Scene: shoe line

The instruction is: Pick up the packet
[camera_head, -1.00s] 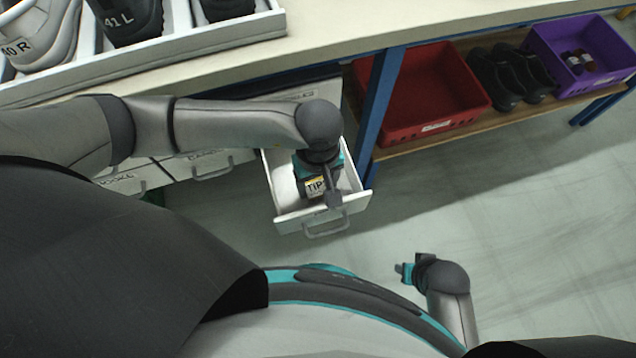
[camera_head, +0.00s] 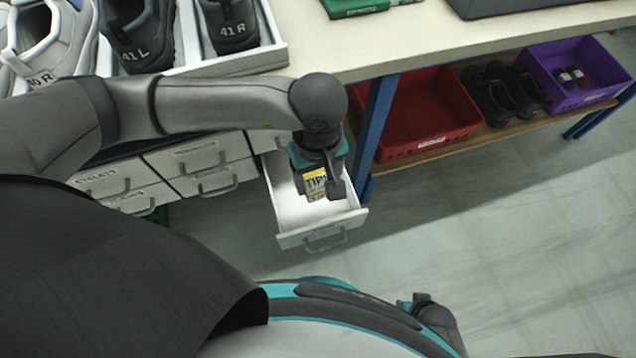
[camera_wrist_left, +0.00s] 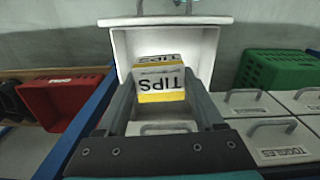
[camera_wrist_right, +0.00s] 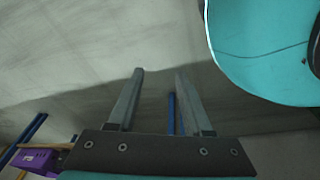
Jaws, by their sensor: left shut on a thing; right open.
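A yellow and white packet marked TIPS (camera_head: 316,184) is between the fingers of my left gripper (camera_head: 326,186). In the left wrist view the packet (camera_wrist_left: 160,82) shows upside down, with a finger along each side. The gripper is shut on it and holds it over the open white drawer (camera_head: 285,205). The part of the drawer floor that shows is bare. My right gripper (camera_wrist_right: 155,100) is open and empty, over the floor; in the head view only part of it shows at the lower right.
Closed labelled drawers (camera_head: 205,170) are left of the open one. A blue table leg (camera_head: 373,125) stands close on its right. A red crate (camera_head: 425,115), black shoes and a purple crate (camera_head: 590,90) sit on the lower shelf. Shoes stand in a white tray on the table.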

